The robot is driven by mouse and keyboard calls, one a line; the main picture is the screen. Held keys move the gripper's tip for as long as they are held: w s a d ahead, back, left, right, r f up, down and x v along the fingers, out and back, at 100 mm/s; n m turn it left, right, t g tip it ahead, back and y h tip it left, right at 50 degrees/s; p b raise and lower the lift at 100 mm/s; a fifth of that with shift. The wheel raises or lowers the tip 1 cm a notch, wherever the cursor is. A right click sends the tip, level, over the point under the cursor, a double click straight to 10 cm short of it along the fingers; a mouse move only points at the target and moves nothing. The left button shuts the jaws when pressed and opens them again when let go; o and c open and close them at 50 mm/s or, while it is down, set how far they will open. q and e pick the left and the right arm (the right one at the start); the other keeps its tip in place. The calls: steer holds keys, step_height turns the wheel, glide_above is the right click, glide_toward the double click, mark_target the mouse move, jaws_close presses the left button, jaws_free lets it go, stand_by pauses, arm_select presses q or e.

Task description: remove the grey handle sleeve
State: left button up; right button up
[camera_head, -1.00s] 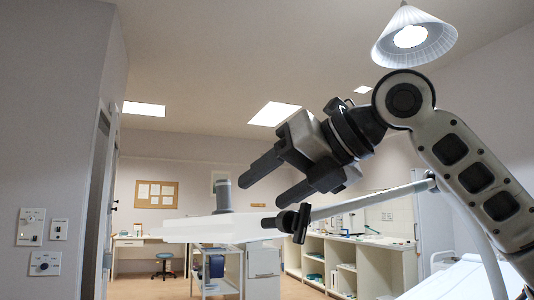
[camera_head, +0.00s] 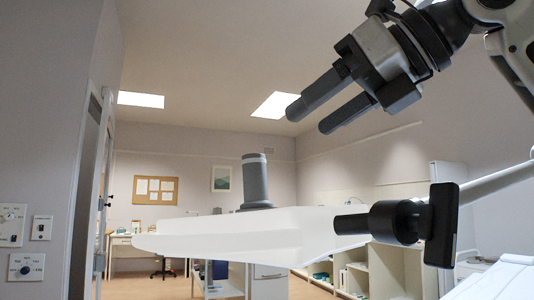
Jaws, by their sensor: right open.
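My right gripper (camera_head: 307,120) is at the upper right, above and to the right of the sleeve in the picture. Its two dark fingers are apart with nothing between them, and point down and left. The gripper does not touch the sleeve. My left gripper is not in view.
A black joint (camera_head: 395,222) with a flat black plate holds the lamp head on its right, with a pale support arm (camera_head: 497,182) behind it. Shelves (camera_head: 385,270) and a white couch surface (camera_head: 500,280) lie at the lower right. A grey wall stands at left.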

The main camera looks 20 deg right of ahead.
mark_target(255, 160)
steer(key=x, duration=1.2)
steer(key=shift+w, duration=0.2)
steer(key=c, duration=1)
steer(key=shift+c, duration=0.2)
